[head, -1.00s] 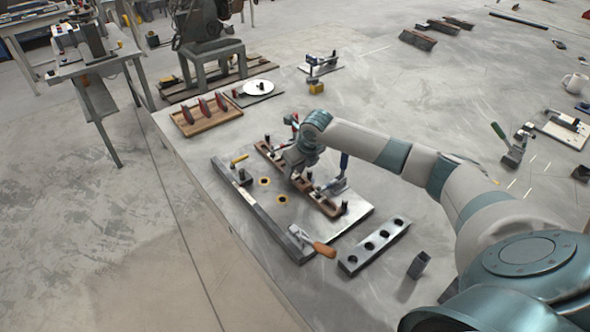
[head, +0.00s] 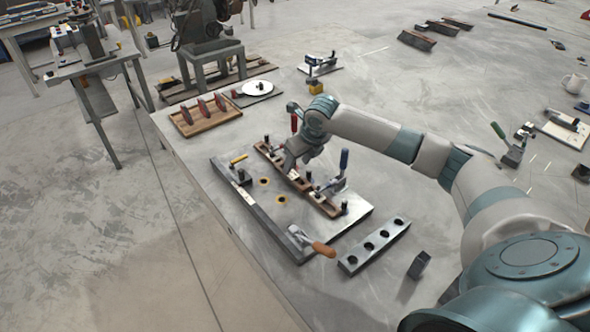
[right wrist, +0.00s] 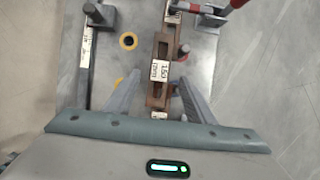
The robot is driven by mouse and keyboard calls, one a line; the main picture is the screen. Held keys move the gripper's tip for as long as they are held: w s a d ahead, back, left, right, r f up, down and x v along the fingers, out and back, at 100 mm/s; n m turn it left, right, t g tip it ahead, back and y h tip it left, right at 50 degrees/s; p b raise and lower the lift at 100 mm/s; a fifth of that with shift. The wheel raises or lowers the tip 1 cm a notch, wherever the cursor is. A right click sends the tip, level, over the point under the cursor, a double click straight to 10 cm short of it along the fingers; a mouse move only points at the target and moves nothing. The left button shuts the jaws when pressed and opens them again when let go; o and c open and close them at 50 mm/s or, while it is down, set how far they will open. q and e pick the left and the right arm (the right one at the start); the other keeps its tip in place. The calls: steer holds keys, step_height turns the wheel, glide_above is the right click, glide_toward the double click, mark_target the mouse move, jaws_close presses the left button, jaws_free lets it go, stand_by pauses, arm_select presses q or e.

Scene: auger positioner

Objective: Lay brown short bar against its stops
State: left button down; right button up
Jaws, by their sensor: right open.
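The brown short bar (right wrist: 162,48) is slotted and carries a white label. In the right wrist view it lies lengthwise on the metal plate (right wrist: 110,65). In the head view the brown bar (head: 322,205) lies along the right part of the plate (head: 355,217), partly hidden by my gripper, and I cannot tell where its ends are. Dark posts stand by it, but contact with its stops is unclear. My right gripper (head: 292,171) is open above the bar, with one finger on each side of it in the right wrist view (right wrist: 158,84). My left gripper is not in view.
A red-handled clamp (head: 294,124) and a blue-handled clamp (head: 344,160) stand near the bar. An orange-handled clamp (head: 322,249) is at the plate's front. A block with holes (head: 375,246) lies to the right. A wooden tray (head: 207,123) stands behind.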

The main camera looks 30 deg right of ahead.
steer(key=b+v, duration=0.1)
steer(key=v, duration=0.6)
steer(key=shift+r, duration=0.35)
steer(key=shift+s, duration=0.1)
